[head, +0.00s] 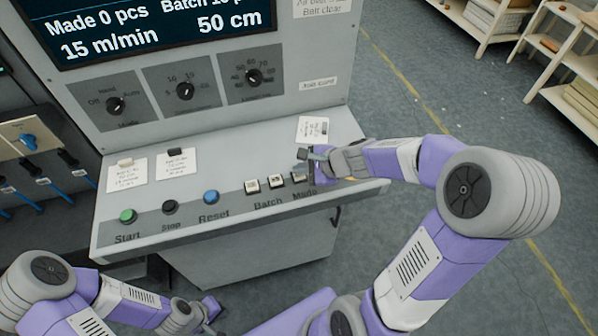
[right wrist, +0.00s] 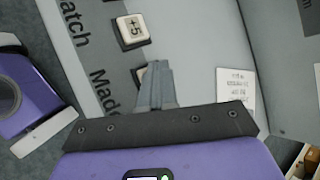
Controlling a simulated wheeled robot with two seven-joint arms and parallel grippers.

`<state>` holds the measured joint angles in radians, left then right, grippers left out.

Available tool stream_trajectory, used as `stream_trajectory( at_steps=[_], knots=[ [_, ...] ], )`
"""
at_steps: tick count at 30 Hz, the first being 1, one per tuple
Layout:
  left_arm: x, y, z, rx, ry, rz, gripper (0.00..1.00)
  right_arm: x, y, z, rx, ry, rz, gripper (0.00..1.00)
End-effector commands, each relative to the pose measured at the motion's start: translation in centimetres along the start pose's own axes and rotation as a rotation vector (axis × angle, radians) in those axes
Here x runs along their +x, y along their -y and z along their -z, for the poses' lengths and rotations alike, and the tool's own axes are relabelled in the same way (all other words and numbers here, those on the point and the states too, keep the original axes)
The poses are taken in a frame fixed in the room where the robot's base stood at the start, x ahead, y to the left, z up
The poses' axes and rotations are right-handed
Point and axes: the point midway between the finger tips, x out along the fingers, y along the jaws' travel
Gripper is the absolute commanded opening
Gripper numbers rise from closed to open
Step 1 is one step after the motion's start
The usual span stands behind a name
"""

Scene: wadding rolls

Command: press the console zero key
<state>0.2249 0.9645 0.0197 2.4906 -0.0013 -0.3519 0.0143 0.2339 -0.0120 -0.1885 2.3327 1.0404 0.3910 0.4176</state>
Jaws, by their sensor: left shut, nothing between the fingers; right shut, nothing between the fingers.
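The console (head: 230,215) has a sloped grey key panel. A small pale key (head: 298,178) above the "Made" label is at the right end of the key row; I take it as the zero key. In the right wrist view this key (right wrist: 139,74) is mostly hidden behind my fingers, and its marking is not readable. My right gripper (head: 302,155) is shut and empty over the panel close to this key; its fingertips (right wrist: 155,66) overlap the key's edge. I cannot tell whether they touch it. My left gripper (head: 212,312) is shut and empty, low in front of the console.
Two Batch keys (head: 263,184) sit just left, one marked +5 (right wrist: 132,30). Further left are the blue Reset (head: 211,197), black Stop (head: 170,207) and green Start (head: 128,216) buttons. The display (head: 160,30) reads "Made 0 pcs". Shelves (head: 560,60) stand far right.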

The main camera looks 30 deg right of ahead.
Motion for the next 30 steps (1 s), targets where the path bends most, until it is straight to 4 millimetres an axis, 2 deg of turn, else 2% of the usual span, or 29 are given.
stream_trajectory(
  at_steps=[6, 18, 30],
  knots=[
    [-1.1, -0.4, -0.1, 0.0, 0.0, 0.0, 0.0, -0.9, 0.7, -0.7, 0.0, 0.0, 0.0, 0.0],
    [-1.3, -0.5, -0.1, 0.0, 0.0, 0.0, 0.0, -1.1, 0.8, -0.8, 0.0, 0.0, 0.001, 0.0],
    [-4.7, -1.8, -0.2, 0.0, 0.0, 0.0, 0.0, -3.8, 2.8, -2.7, 0.0, 0.0, 0.001, 0.0]
  ],
)
